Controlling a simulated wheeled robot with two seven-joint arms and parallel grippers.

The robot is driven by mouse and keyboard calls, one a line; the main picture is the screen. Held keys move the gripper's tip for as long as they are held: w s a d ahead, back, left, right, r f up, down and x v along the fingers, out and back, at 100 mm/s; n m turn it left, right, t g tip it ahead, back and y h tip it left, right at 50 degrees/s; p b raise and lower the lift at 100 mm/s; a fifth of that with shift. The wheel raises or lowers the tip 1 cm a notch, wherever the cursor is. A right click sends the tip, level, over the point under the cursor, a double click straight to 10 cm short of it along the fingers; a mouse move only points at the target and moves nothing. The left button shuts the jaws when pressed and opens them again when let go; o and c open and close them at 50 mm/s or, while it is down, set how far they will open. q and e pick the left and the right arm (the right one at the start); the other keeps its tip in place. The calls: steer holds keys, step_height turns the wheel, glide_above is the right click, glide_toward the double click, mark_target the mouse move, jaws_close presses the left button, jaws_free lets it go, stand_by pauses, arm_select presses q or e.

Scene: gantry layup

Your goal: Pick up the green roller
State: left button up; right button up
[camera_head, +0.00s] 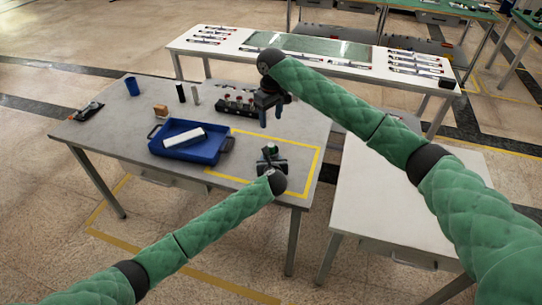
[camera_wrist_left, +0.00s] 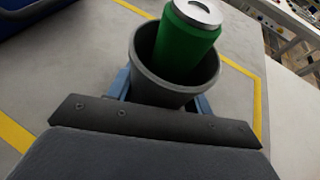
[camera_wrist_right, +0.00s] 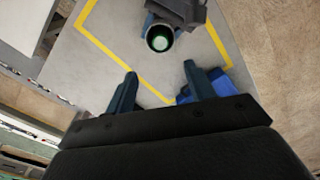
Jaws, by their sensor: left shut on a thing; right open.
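The green roller (camera_wrist_left: 188,40), a green cylinder with a silver end, stands inside a dark grey cup (camera_wrist_left: 143,78), leaning slightly; its lower part is hidden. My left gripper (camera_wrist_left: 160,95) is shut on the cup, with a blue finger on either side. In the head view the left gripper (camera_head: 270,163) is low over the near right part of the grey table, and the roller shows small there (camera_head: 271,149). My right gripper (camera_head: 271,110) is open and empty, farther back. In the right wrist view, its fingers (camera_wrist_right: 158,85) point toward the cup (camera_wrist_right: 160,36) and are apart from it.
A blue tray (camera_head: 218,154) with a white block (camera_head: 184,137) stands left of the cup. A dark rack (camera_head: 237,105), dark and grey cylinders and a blue cup (camera_head: 132,86) stand behind. Yellow tape marks mostly bare tabletop. A white table (camera_head: 372,205) stands at right.

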mark_target(271, 144)
step_height(271, 144, down, 12)
steer(key=m, duration=0.3)
steer(key=shift+s, duration=0.1)
jaws_close()
stand_by(0.8)
